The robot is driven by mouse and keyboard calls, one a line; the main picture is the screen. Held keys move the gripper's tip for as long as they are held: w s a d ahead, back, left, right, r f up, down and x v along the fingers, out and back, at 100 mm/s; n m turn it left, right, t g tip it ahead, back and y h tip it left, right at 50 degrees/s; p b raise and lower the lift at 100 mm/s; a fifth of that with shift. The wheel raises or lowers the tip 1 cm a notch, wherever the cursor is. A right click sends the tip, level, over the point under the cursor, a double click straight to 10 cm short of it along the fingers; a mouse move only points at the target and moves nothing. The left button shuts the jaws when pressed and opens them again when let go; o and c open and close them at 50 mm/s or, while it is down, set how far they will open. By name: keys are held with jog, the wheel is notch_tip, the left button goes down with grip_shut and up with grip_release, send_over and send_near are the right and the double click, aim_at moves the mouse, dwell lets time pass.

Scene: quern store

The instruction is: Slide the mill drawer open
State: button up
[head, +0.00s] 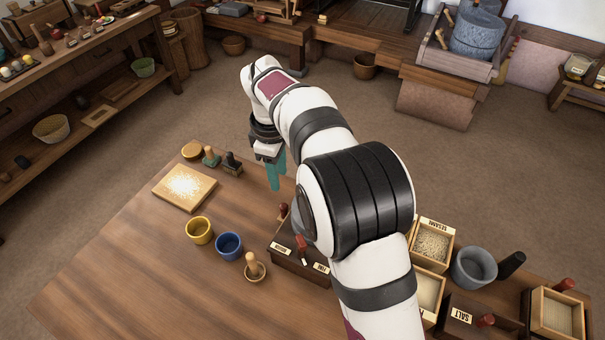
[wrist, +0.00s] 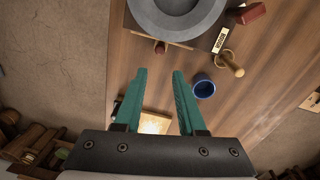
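The mill is a dark wooden box (head: 290,262) with a label and a red lever on its top, partly hidden behind my arm in the head view. In the wrist view its round grey stone (wrist: 140,12) shows at the top. A red-brown knob (wrist: 160,47) sticks out from the drawer front (wrist: 182,45) below the stone; the knob also shows in the head view (head: 284,210). My gripper (wrist: 159,76) has teal fingers, apart and empty, and points at the knob without touching it. It also shows in the head view (head: 275,184), beyond the knob.
A blue cup (head: 229,246), a yellow cup (head: 199,231) and a small wooden mortar (head: 255,268) stand left of the mill. A floury board (head: 184,187) and brushes (head: 232,163) lie farther back. Grain boxes (head: 434,244) and a grey pot (head: 473,268) stand right. The table's left front is clear.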

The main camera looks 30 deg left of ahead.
aim_at(283, 206)
jog(key=f, duration=0.9)
jog(key=w+f, duration=0.1)
jog(key=f, duration=0.4)
jog(key=shift+f, duration=0.35)
grip_shut()
dwell(0.5)
